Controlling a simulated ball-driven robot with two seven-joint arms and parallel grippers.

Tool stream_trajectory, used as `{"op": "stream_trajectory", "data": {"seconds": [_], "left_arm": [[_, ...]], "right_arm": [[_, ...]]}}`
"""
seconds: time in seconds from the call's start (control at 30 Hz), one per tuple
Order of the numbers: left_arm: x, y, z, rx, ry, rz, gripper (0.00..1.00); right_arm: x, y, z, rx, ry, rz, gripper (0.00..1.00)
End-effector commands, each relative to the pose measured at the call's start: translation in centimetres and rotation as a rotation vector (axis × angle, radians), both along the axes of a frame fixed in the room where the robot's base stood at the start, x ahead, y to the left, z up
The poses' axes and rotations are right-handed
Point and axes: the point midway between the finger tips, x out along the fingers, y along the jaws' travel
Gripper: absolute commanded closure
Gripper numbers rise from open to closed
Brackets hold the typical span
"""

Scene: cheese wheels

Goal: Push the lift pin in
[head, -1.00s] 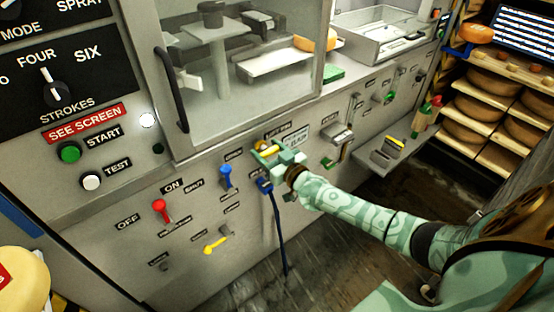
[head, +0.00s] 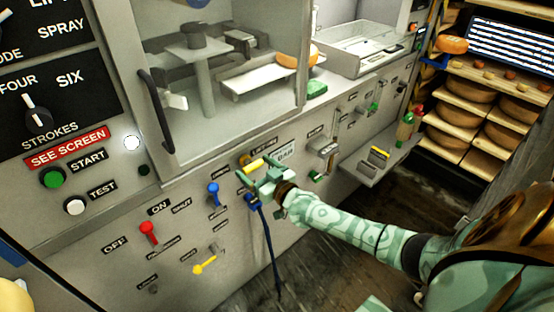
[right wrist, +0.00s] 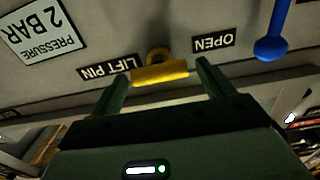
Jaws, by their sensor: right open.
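The lift pin (right wrist: 160,73) has a yellow crossbar in front of a brass collar (right wrist: 158,54), beside the LIFT PIN label (right wrist: 108,69) in the right wrist view. In the head view the yellow bar (head: 253,163) shows on the machine's front panel. My right gripper (head: 257,170) is open in front of the panel at the pin. In the right wrist view its two fingers (right wrist: 161,78) stand at either side of the bar, with a gap visible at each end. I cannot tell how far the pin sits in its collar. My left gripper is not in view.
A blue lever (head: 213,193) and a blue handle (head: 252,202) with a hanging hose are close by. A red lever (head: 149,232) and a yellow lever (head: 205,265) lie further left. A shelf (head: 365,172) juts out at right.

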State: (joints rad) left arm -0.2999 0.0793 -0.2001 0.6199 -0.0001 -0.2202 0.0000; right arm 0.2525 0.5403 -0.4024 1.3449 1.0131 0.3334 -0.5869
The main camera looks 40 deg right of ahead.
Motion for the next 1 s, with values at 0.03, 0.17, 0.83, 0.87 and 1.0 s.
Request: {"op": "stream_trajectory", "data": {"seconds": [0.03,0.17,0.83,0.87,1.0], "left_arm": [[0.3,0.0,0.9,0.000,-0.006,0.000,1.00],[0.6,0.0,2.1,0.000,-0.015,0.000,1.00],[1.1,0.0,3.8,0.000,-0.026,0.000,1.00],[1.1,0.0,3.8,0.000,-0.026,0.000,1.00],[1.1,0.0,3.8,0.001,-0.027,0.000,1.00]], "right_arm": [[-1.3,-0.1,0.4,-0.002,0.002,0.001,0.20],[-4.9,-0.4,0.4,-0.001,0.003,0.001,0.20],[-13.7,-1.1,0.1,-0.001,0.000,0.001,0.20],[-13.7,-1.1,0.1,-0.001,0.000,0.001,0.20],[-13.7,-1.1,0.1,-0.001,0.000,0.001,0.20]]}}
